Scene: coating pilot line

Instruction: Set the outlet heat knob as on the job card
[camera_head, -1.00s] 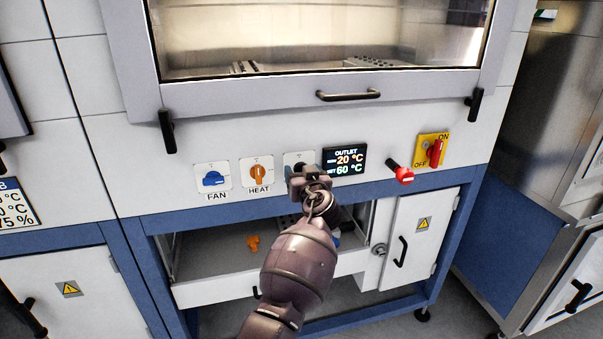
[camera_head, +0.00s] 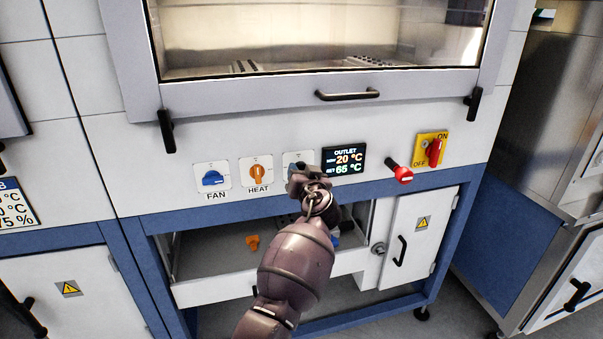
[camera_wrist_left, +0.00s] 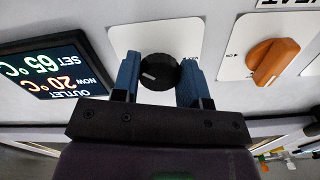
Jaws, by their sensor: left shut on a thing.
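The outlet heat knob (camera_wrist_left: 160,71) is black and round with a white mark, on a white plate (camera_wrist_left: 130,38). My left gripper (camera_head: 300,172) covers it in the head view. In the left wrist view the two blue fingers of this gripper (camera_wrist_left: 158,78) are closed around the knob's sides. The outlet display (camera_head: 344,160) right of the knob reads NOW 20 °C and SET 65 °C. It also shows upside down in the left wrist view (camera_wrist_left: 45,75). A blue-headed card (camera_head: 17,207) with °C and % values is cut off by the left edge.
The blue FAN knob (camera_head: 212,178) and orange HEAT knob (camera_head: 258,174) are to the left. A red push button (camera_head: 399,172) and a red ON/OFF switch (camera_head: 434,152) are to the right. An open compartment with an orange piece (camera_head: 252,242) lies below.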

